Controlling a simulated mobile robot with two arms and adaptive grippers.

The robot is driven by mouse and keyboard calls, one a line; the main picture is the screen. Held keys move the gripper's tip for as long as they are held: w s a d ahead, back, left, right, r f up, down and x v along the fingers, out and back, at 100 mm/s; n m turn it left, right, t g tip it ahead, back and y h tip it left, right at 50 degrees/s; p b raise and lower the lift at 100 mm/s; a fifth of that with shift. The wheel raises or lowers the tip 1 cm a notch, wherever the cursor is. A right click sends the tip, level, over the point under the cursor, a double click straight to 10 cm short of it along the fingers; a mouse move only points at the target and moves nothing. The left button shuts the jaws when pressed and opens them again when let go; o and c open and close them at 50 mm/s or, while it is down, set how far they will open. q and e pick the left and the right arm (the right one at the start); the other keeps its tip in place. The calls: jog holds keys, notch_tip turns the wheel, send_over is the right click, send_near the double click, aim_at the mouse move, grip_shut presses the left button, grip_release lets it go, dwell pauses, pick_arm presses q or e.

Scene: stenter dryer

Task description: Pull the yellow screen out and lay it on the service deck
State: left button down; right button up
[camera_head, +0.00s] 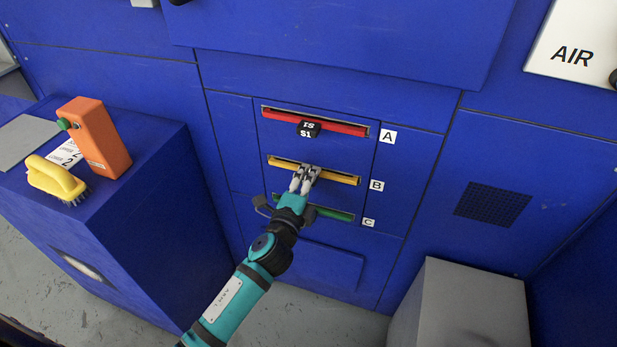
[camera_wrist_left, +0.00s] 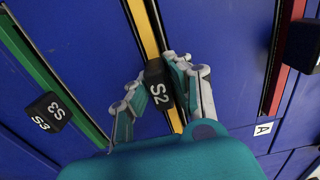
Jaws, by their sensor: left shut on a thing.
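The yellow screen (camera_head: 340,178) sits in slot B of the blue machine front, with only its front edge showing. My left gripper (camera_head: 305,173) is at the middle of that edge. In the left wrist view its fingers are shut on the black S2 handle (camera_wrist_left: 157,85) of the yellow screen (camera_wrist_left: 143,28). My right gripper is not in view. No surface is marked as the service deck, so I cannot tell which one it is.
A red screen (camera_head: 340,125) with handle S1 is in slot A above, and a green screen (camera_head: 335,213) in slot C below. A blue cabinet (camera_head: 150,220) at left bears an orange box (camera_head: 95,135) and yellow brush (camera_head: 55,178). A grey block (camera_head: 470,295) stands lower right, its top bare.

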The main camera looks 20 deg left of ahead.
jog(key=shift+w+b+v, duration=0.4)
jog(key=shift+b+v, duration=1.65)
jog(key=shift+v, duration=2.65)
pick_arm(q)
jog(key=s+b, duration=0.2)
jog(key=s, duration=2.5)
jog(key=shift+a, duration=0.45)
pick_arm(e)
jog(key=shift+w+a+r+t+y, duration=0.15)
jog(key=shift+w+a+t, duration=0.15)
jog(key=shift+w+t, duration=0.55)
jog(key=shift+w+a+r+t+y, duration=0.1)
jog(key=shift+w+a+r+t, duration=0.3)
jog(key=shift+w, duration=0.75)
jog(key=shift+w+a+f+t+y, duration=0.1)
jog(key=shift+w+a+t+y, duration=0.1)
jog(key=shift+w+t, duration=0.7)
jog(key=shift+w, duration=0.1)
pick_arm(q)
jog(key=shift+r, duration=0.1)
